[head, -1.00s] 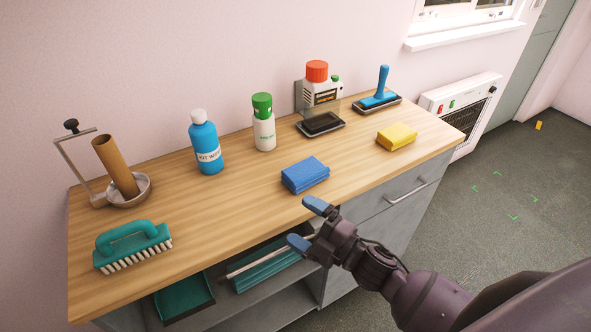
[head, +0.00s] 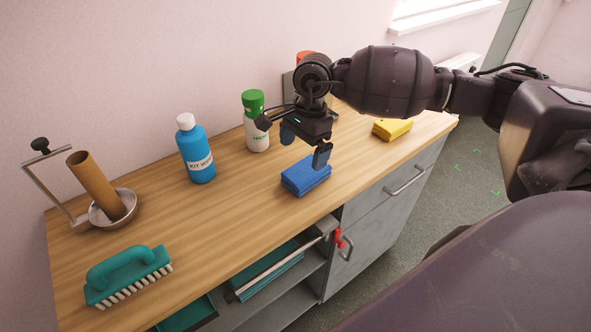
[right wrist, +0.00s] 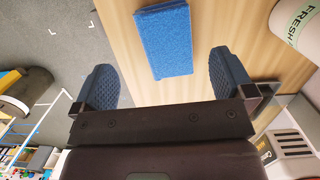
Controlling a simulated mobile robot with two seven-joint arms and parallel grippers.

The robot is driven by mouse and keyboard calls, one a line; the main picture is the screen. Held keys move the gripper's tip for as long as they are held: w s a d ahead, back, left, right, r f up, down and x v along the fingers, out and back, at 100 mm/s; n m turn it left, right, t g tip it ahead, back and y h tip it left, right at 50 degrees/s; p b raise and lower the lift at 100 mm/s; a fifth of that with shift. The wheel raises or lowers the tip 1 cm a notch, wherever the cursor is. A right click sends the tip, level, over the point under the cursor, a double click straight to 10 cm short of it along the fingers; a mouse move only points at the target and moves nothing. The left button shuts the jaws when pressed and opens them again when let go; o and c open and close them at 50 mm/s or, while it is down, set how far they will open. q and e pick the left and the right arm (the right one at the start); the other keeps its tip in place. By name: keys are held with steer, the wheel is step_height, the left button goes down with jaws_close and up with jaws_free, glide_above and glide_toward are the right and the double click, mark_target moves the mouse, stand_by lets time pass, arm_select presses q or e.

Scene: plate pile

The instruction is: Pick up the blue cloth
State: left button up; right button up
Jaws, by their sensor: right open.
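The blue cloth (head: 305,177) lies folded on the wooden counter (head: 235,215), near its front edge. In the right wrist view the blue cloth (right wrist: 164,40) lies ahead of the fingers, between their lines but beyond the tips. My right gripper (head: 305,145) is open and empty, pointing down just above the cloth and apart from it. Its two blue-grey fingers also show in the right wrist view (right wrist: 164,75). My left gripper is not in view.
A white bottle with green cap (head: 256,125) stands close behind the right gripper. A blue bottle (head: 196,150), a teal brush (head: 128,276) and a paper-roll holder (head: 112,208) stand to the left. A yellow sponge (head: 392,129) lies to the right. Counter left of the cloth is clear.

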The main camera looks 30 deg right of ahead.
mark_target(309, 167)
steer(key=d, duration=0.1)
steer(key=w+r+h, duration=0.1)
steer(key=d, duration=0.1)
steer(key=shift+w+d+r+h, duration=0.25)
steer(key=shift+d+r+h, duration=0.1)
steer(key=shift+h, duration=0.05)
steer(key=shift+d+f, duration=0.1)
steer(key=shift+f, duration=0.05)
step_height(309, 167, down, 5)
steer(key=shift+s+a+f, duration=0.2)
steer(key=shift+f, duration=2.5)
steer(key=c, duration=1)
steer(key=shift+c, duration=0.2)
